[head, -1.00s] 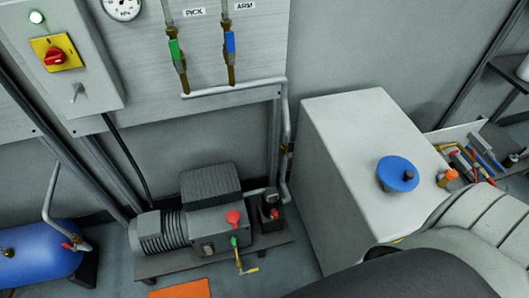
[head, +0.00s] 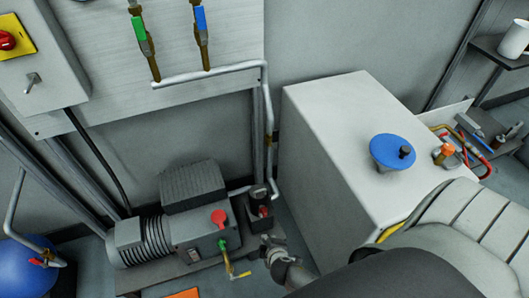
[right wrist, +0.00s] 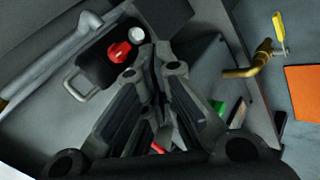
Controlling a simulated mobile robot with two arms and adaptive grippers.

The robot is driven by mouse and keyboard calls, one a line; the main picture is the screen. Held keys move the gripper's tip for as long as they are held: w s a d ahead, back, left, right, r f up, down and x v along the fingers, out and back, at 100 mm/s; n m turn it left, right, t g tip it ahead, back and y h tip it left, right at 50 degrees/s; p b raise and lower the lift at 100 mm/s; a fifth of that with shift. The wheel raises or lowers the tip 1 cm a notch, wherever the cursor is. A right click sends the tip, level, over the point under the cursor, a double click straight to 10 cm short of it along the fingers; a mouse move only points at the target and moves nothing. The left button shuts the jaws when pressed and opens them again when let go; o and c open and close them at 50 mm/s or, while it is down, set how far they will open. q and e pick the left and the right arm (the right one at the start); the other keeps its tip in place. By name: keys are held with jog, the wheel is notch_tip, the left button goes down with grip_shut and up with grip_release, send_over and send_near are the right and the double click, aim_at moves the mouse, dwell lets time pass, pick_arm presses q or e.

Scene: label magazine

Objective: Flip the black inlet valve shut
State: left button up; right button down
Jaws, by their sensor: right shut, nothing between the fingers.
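A small black fitting (head: 255,222) stands at the right end of the pump, below a grey pipe. It carries a small red part and a pale cap, and in the right wrist view this dark fitting (right wrist: 97,68) shows a red knob (right wrist: 119,52) and a grey loop on its side. I cannot tell for certain which part is the black inlet valve or how its lever is set. My right gripper (head: 268,242) is just in front of the fitting. In the right wrist view its fingers (right wrist: 157,60) are together and empty, beside the red knob. My left gripper is out of view.
The grey pump (head: 190,235) has a red knob (head: 219,217) and a yellow-handled brass tap (head: 238,272) close by my right gripper. A large grey cabinet (head: 335,150) with a blue cap (head: 391,152) stands right. Green (head: 139,28) and blue (head: 200,18) valves hang above.

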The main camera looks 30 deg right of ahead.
aim_at(275, 136)
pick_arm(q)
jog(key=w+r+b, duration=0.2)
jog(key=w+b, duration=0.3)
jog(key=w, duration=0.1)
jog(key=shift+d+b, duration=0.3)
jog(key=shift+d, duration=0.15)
pick_arm(e)
jog(key=w+d+r+t+h, duration=0.1)
jog(key=w+r, duration=0.3)
jog(key=r, duration=0.4)
jog(key=w+d+r+n+t+h, duration=0.1)
jog(key=w+r+t, duration=0.3)
jog(key=r, duration=0.4)
jog(key=w+d+r+n+t+h, duration=0.1)
jog(key=w+r+t+h, duration=0.1)
jog(key=r, duration=0.6)
jog(key=shift+w+d+r+t+h, duration=0.25)
jog(key=shift+w+h, duration=0.45)
jog(key=shift+w, duration=0.55)
